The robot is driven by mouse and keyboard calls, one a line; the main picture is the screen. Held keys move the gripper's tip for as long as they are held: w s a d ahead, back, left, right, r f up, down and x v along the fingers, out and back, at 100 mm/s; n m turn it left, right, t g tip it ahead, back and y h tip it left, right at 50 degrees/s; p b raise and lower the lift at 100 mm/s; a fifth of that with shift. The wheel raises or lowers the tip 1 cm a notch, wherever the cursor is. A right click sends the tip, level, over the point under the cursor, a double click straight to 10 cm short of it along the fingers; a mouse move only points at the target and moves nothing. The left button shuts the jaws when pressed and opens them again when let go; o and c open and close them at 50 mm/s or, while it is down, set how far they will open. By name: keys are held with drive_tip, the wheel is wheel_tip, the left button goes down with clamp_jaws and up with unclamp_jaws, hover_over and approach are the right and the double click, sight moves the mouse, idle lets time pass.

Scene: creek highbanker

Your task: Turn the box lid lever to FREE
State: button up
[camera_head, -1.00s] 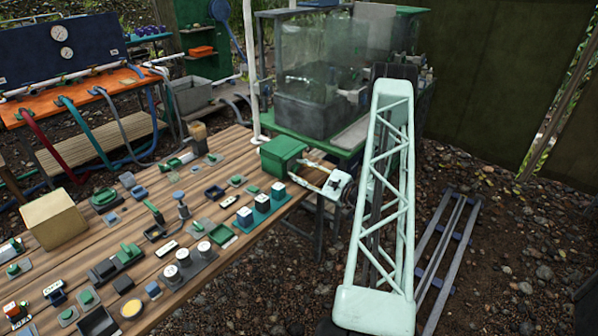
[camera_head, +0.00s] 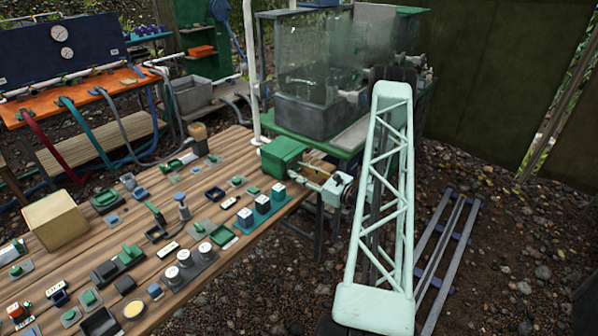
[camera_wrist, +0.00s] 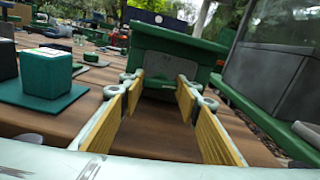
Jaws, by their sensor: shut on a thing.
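A green box (camera_head: 283,157) with an overhanging lid stands at the table's far right corner. In the wrist view the green box (camera_wrist: 158,68) is straight ahead, with a grey panel on its near face. My gripper (camera_head: 308,170) reaches in from the right, roughly level with the box. In the wrist view my gripper (camera_wrist: 160,92) has its yellow-padded fingers well apart, with their tips at the two sides of the box's lower near end, closed on it. I cannot make out a separate lid lever or a FREE marking.
The wooden table (camera_head: 232,150) carries many small switches and blocks. A green block with a white top (camera_wrist: 45,72) stands just left of my fingers. A glass tank (camera_head: 318,65) stands behind the box. A white pipe (camera_head: 251,75) rises beside it.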

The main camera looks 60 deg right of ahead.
drive_tip(key=shift+m, duration=0.6)
drive_tip(key=o, duration=0.6)
drive_tip(key=shift+c, duration=0.2)
drive_tip(key=shift+s, duration=0.15)
drive_tip(key=s, duration=1.1)
drive_tip(key=shift+s+a, duration=0.35)
drive_tip(key=shift+s, duration=0.05)
drive_tip(key=s, duration=1.2)
drive_tip(key=shift+a, duration=0.35)
